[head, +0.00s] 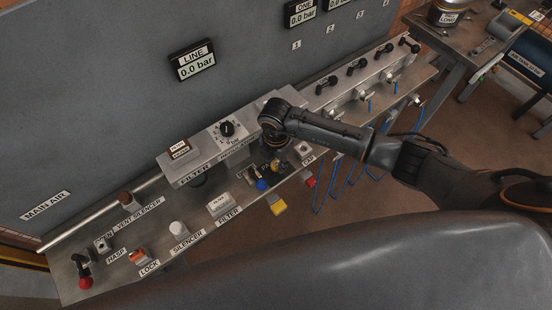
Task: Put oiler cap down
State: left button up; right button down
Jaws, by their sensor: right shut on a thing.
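My right gripper (276,164) comes in from the right and points down over the shelf, just left of the plate marked CAP (303,148). It is shut on a small dark thing, which I take to be the oiler cap; the fingers and wrist hide most of it. The CAP plate looks bare. My left gripper is not in view.
The regulator box with a dial (226,130) stands behind and left of the gripper. A blue knob (262,185) and a yellow tag (278,207) are close below it. A white silencer (177,229) and filter box (221,204) stand farther left. A valve row (361,92) is at right.

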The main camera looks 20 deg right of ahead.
aim_at(276, 164)
jog(key=shift+f, duration=0.15)
jog(key=shift+f, duration=0.1)
jog(key=c, duration=1)
grip_release()
notch_tip(276, 164, up, 12)
jog(key=b, duration=0.3)
jog(key=shift+r, duration=0.2)
